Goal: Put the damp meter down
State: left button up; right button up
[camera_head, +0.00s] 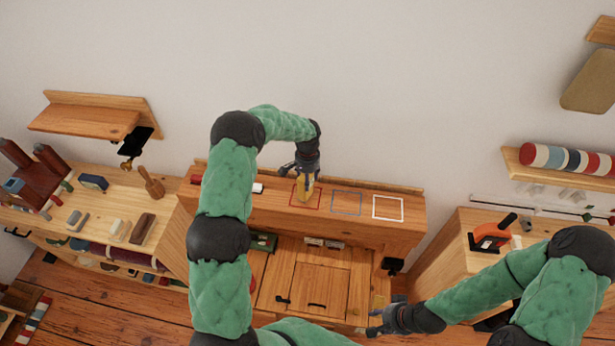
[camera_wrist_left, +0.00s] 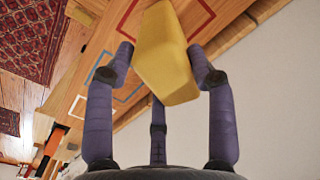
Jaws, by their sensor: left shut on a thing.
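The damp meter (camera_wrist_left: 168,55) is a yellow block in the left wrist view, held between the fingers of my left gripper (camera_wrist_left: 166,75). In the head view the yellow meter (camera_head: 304,192) hangs below my left gripper (camera_head: 305,178), over the red outline (camera_head: 311,206) on the wooden ledge. I cannot tell whether its lower end touches the ledge. My right gripper (camera_head: 372,321) is low in front of the cabinet, empty, with its fingers apart.
A blue outline (camera_head: 346,191) and a white outline (camera_head: 388,219) lie to the right on the ledge (camera_head: 415,208), both empty. A white item (camera_head: 257,188) and a red item (camera_head: 196,179) sit at the ledge's left. A wall stands close behind.

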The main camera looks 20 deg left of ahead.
pick_arm(q)
jog(key=shift+f, duration=0.15)
jog(key=o, duration=1.2)
jog(key=shift+c, duration=0.2)
jog(key=shift+r, duration=0.4)
notch_tip(320, 180, up, 12)
jog(key=b, duration=0.2)
jog(key=shift+f, duration=0.2)
jog(key=shift+s+f, duration=0.1)
jog(key=shift+s, duration=0.05)
